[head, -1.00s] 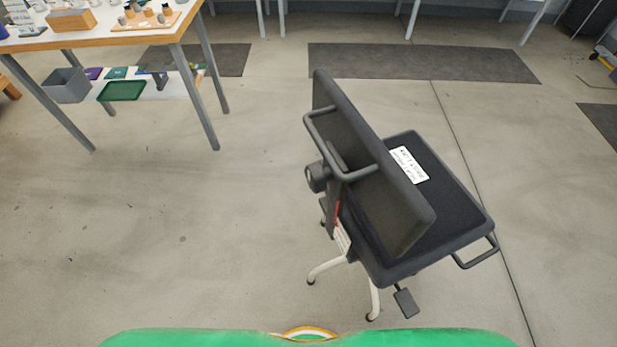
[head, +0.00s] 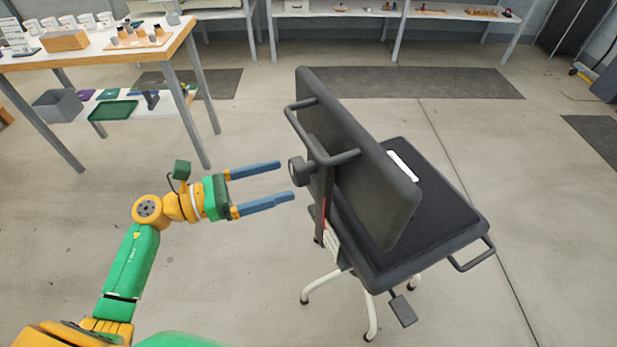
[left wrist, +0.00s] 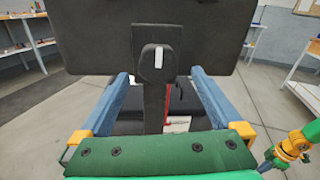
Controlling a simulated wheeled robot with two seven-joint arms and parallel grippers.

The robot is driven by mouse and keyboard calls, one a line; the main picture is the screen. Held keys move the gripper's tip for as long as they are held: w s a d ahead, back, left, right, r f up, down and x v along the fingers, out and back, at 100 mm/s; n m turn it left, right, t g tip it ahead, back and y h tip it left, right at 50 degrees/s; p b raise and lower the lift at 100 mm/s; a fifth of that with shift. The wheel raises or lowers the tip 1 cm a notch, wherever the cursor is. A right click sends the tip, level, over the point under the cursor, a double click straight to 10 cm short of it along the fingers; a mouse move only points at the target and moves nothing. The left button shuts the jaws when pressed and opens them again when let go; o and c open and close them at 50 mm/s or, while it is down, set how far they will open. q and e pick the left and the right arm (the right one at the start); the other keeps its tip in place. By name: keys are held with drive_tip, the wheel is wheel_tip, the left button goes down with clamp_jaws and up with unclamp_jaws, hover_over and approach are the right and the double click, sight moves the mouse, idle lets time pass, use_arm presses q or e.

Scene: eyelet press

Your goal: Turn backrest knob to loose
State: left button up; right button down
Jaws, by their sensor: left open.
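The black office chair's backrest (head: 350,160) stands tilted, its rear side towards my left arm. The dark round backrest knob (head: 301,172) sticks out from the back post. In the left wrist view the knob (left wrist: 157,64) shows a white mark pointing up. My left gripper (head: 286,181) is open, with its two blue fingers pointing at the knob. The fingertips are close to it, and I see no grip on it. In the left wrist view the knob appears between and just beyond the fingertips.
The chair seat (head: 440,215) extends right, with a side handle (head: 475,254) and a lever paddle (head: 403,311). A red strip and a white label (head: 332,241) are on the post below the knob. A wooden-edged table (head: 110,57) stands at upper left. The floor left of the chair is clear.

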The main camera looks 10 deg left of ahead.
sight(292, 175)
use_arm(q)
drive_tip(key=p+x, duration=0.1)
drive_tip(key=x, duration=0.3)
drive_tip(key=shift+w+r, duration=0.1)
drive_tip(key=shift+w, duration=0.2)
drive_tip(key=shift+d, duration=0.15)
drive_tip(key=c, duration=1.3)
use_arm(e)
drive_tip(key=shift+w+a+r, duration=0.1)
drive_tip(key=shift+w+r, duration=0.05)
drive_tip(key=shift+r, duration=0.7)
